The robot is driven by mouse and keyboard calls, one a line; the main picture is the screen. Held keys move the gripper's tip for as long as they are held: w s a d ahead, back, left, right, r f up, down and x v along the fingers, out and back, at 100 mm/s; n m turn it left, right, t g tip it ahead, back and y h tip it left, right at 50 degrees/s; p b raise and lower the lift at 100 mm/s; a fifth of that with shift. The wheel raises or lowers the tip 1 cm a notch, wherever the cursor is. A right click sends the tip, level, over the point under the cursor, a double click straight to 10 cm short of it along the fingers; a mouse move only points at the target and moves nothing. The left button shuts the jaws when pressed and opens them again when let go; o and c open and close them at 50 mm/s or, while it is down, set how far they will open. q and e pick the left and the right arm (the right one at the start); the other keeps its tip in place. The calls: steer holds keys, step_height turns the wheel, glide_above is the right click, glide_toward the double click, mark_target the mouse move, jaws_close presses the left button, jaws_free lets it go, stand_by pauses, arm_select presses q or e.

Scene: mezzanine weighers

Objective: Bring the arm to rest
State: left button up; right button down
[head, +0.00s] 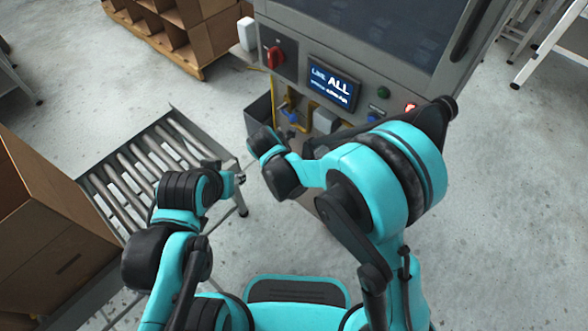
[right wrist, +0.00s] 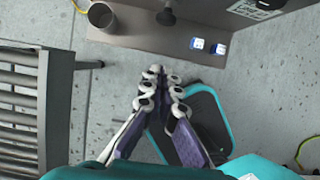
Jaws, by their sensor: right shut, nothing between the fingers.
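My right arm, teal and black, reaches forward over the floor in front of the machine in the head view. Its wrist is in front of the machine's lower face, and the fingers cannot be made out there. In the right wrist view my right gripper (right wrist: 163,80) is shut and empty, its fingers close together above the floor and my base. My left arm is folded in at the left of the head view, over the near side of the roller conveyor. Its dark end, my left gripper (head: 240,178), is small and its fingers are unclear.
A grey weighing machine (head: 380,82) with a lit screen (head: 333,88) and a red switch (head: 275,57) stands ahead. The roller conveyor (head: 140,160) and a brown carton (head: 40,230) are at left. A shelf (right wrist: 150,38) holds a cup (right wrist: 102,14).

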stand_by(0.5)
steer(key=s+d+r+m+t+y, duration=0.15)
steer(key=s+d+r+m, duration=0.25)
steer(key=d+r+m, duration=0.95)
steer(key=s+d+r+m+t, duration=0.1)
steer(key=s+d+m, duration=0.3)
steer(key=m, duration=0.3)
steer(key=s+d+r+m+t+y, duration=0.1)
steer(key=s+d+m, duration=0.3)
steer(key=m, duration=0.4)
steer(key=shift+v, duration=0.8)
steer(key=shift+w, duration=0.1)
